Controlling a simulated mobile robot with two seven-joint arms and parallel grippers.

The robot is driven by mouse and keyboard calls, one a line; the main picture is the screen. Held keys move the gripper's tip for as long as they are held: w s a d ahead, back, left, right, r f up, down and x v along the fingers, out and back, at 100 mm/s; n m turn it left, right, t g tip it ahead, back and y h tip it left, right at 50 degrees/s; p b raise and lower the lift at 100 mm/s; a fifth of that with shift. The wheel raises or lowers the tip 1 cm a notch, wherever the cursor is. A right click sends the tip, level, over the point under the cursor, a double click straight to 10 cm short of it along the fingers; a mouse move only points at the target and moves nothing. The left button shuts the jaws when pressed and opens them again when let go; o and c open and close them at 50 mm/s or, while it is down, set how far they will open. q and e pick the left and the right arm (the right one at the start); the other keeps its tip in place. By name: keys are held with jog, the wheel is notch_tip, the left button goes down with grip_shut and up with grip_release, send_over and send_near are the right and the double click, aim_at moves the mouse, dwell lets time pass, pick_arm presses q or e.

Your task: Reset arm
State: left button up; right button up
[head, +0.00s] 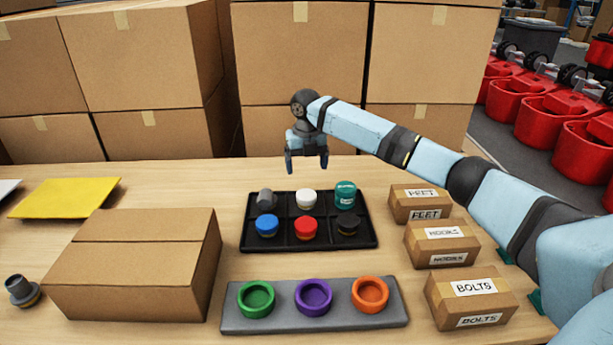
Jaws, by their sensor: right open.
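My right arm reaches in from the right side of the head view. Its gripper (307,162) is open and empty, pointing down above the far edge of the black tray (280,247). My left gripper is not in view.
A grey plate (240,323) with green, purple and orange rings lies in front. A closed cardboard box (125,270) stands left, beside a dark fitting (21,291) and a yellow sheet (70,197). Labelled small boxes (440,243) line the right. Large cartons (300,60) stand behind the table.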

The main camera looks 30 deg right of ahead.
jog(key=shift+r, duration=1.1)
